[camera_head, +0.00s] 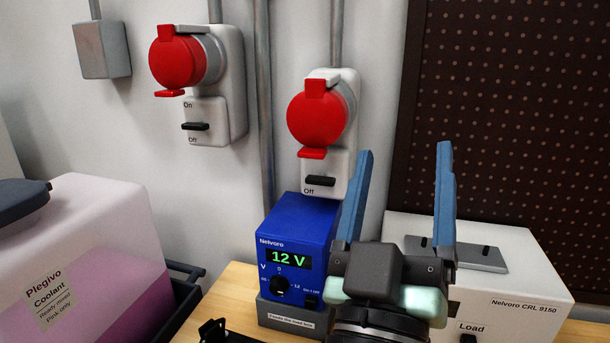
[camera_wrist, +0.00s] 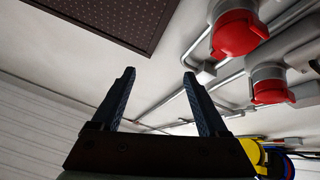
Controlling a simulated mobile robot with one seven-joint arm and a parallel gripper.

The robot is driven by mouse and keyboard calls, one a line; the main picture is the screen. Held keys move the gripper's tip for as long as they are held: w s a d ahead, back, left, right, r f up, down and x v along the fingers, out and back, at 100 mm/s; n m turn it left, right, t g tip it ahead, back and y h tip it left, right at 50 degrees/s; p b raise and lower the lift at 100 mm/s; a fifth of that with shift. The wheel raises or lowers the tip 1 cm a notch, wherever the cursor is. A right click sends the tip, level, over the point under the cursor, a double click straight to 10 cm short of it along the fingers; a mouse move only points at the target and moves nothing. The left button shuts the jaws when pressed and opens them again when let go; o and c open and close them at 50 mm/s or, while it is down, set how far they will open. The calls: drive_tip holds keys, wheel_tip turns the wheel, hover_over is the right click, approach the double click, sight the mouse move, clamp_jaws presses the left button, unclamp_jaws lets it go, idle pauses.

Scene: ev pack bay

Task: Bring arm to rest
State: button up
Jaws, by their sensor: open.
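My gripper (camera_head: 400,200) stands at the lower right of the head view, with its two blue fingers pointing up. The fingers are wide apart with nothing between them. In the wrist view my gripper (camera_wrist: 158,95) is also open and empty, with wall and ceiling beyond it. In the head view it is in front of the blue power supply and the white load box and partly hides both. No finger visibly touches anything.
A blue Nelvoro supply (camera_head: 294,240) reading 12 V and a white Nelvoro load box (camera_head: 510,265) stand on a wooden bench (camera_head: 235,283). Two red-capped wall sockets (camera_head: 178,62) (camera_head: 316,118) are behind. A coolant container (camera_head: 95,235) is at left, a dark pegboard (camera_head: 520,110) at right.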

drive_tip(key=s+a+r+t+y, duration=0.2)
drive_tip(key=s+a+r+y, duration=0.15)
drive_tip(key=r, duration=0.35)
drive_tip(key=s+a+r+t+y, duration=0.25)
drive_tip(key=a+r+y, duration=0.2)
drive_tip(key=r, duration=0.35)
wheel_tip(320, 180, up, 13)
drive_tip(key=p, duration=1.4)
drive_tip(key=shift+s+a, duration=0.15)
drive_tip(key=shift+a, duration=0.15)
drive_tip(key=shift+f+g, duration=0.1)
drive_tip(key=shift+g, duration=0.15)
